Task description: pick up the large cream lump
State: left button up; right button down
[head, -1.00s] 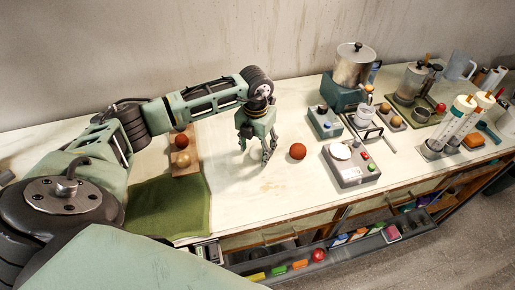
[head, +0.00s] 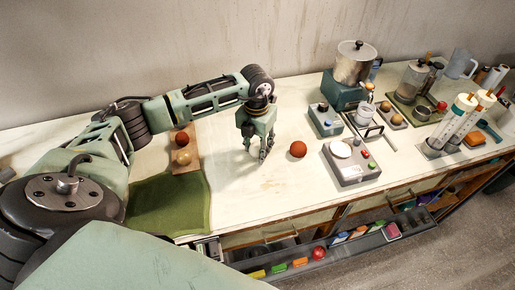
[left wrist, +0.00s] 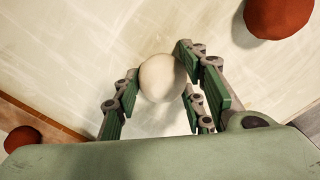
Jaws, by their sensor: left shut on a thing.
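The large cream lump (left wrist: 162,79) is a smooth pale ball between the green fingers of my left gripper (left wrist: 157,84) in the left wrist view. The fingers are shut on it, one on each side. In the head view my left gripper (head: 260,154) points down at the pale tabletop, and its fingers hide the lump. I cannot tell whether the lump still touches the table. My right gripper is not in view.
A red-brown ball (head: 298,149) lies just right of the gripper. A wooden board (head: 187,187) at left holds a red-brown ball and a tan ball (head: 182,157). A green cloth (head: 160,207) lies in front. Scales, a pot and other equipment crowd the right.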

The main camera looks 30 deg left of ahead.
aim_at(257, 144)
pick_arm(q)
jog(key=shift+r, duration=0.1)
jog(key=shift+r+b, duration=0.4)
jog(key=shift+r, duration=0.15)
notch_tip(257, 144, up, 3)
jog(key=shift+w+f+b, duration=0.1)
jog(key=shift+f+b, duration=0.1)
jog(key=shift+b, duration=0.45)
jog(key=w+d+r+b, duration=0.4)
jog(key=w+d+r, duration=0.3)
jog(key=w, duration=0.1)
jog(key=shift+w+d, duration=0.3)
jog(key=shift+d, duration=0.1)
